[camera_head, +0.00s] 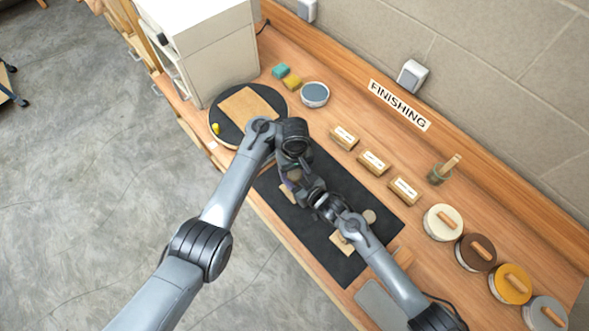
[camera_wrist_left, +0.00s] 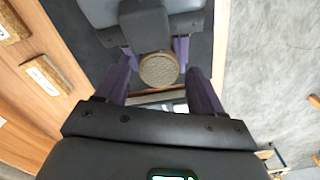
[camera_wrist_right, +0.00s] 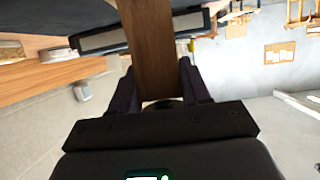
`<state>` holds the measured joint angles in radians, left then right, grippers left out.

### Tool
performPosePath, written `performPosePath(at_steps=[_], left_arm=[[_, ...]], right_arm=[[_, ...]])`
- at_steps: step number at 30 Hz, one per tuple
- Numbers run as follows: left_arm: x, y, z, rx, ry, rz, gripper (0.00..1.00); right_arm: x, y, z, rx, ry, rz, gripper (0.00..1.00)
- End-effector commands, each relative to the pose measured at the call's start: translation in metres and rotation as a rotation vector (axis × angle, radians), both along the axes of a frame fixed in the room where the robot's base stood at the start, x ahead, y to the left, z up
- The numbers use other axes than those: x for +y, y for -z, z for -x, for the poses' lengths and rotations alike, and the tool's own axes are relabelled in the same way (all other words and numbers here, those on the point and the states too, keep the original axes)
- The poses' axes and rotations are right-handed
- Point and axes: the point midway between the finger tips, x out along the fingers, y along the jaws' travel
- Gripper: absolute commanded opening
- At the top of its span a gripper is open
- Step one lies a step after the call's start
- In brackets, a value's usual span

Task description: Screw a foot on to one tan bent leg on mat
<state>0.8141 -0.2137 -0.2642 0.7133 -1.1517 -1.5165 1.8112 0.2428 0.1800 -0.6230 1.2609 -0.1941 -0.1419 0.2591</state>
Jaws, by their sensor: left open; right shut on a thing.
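The dark mat (camera_head: 345,270) lies along the bench. My right gripper (camera_head: 308,196) is shut on a brown wooden leg (camera_wrist_right: 153,45), which runs up between its fingers in the right wrist view. My left gripper (camera_head: 292,182) is open over the mat, close against the right one. In the left wrist view a round, textured grey-brown foot (camera_wrist_left: 158,69) lies between the left fingers, with the right gripper's body and purple fingers just beyond. I cannot tell whether the foot touches the leg. Tan pieces (camera_head: 341,243) and a round disc (camera_head: 369,216) lie on the mat.
A round dark turntable (camera_head: 226,134) bears a tan board (camera_head: 248,106) beside a white cabinet (camera_head: 215,50). Several labelled blocks (camera_head: 373,161) line the mat's far side. Several lidded tins (camera_head: 442,222) and a brush pot (camera_head: 440,172) stand to the right. Both arms crowd the mat's middle.

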Motion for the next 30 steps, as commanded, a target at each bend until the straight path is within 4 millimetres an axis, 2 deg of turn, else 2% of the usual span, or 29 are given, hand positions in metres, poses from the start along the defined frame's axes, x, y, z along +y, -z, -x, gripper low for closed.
performPosePath(at_steps=[11,22,26,30], left_arm=[[0.0,0.003,-0.0001,-0.001,-0.001,0.0,0.68],[0.0002,0.003,0.0,-0.001,0.0,-0.001,0.13],[0.0004,0.0029,-0.0002,-0.001,0.043,-0.001,0.11],[0.0006,0.0028,-0.0003,0.0,0.215,-0.002,0.11]], right_arm=[[-0.0014,0.0012,-0.0002,0.002,0.003,0.003,0.0],[-0.0016,0.0011,-0.0003,0.002,0.003,0.003,0.0],[-0.0017,0.0011,-0.0003,0.002,0.003,0.003,0.0],[-0.0017,0.0011,-0.0004,0.002,0.003,0.002,0.0]])
